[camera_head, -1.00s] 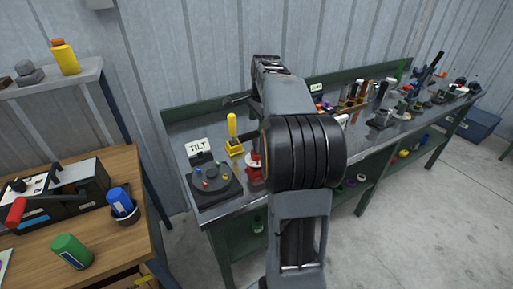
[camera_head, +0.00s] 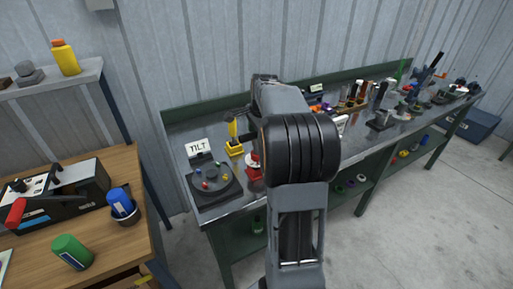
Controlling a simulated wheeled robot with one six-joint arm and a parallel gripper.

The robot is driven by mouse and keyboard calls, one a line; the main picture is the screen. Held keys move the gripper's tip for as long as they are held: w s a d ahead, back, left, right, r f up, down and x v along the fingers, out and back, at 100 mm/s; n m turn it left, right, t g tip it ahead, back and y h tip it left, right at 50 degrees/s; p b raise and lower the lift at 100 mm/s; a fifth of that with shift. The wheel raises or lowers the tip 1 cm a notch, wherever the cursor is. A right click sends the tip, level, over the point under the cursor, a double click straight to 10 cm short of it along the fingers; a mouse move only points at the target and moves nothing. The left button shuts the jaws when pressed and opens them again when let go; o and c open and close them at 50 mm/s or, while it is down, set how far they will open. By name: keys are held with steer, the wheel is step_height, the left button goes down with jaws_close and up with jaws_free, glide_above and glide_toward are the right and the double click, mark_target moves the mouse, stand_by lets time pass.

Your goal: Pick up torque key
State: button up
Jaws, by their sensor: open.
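A yellow upright handle (camera_head: 232,130) stands in a yellow block holder (camera_head: 234,149) near the left end of the green workbench; it looks like the torque key, though no label shows. My gripper (camera_head: 233,117) is open and points left at the top of this handle. Its dark fingers overlap the handle's upper part in the picture. I cannot tell whether they touch it. The rest of the gripper is mostly hidden behind my arm.
A dark turntable (camera_head: 213,184) with coloured knobs and a TILT sign (camera_head: 199,149) stand left of the holder. A red-based item (camera_head: 254,167) is close on its right, partly behind my arm. Many tools crowd the bench's right side. A wooden table (camera_head: 130,240) is at left.

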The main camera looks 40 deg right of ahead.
steer(key=shift+f, duration=0.25)
steer(key=shift+c, duration=0.4)
steer(key=c, duration=0.9)
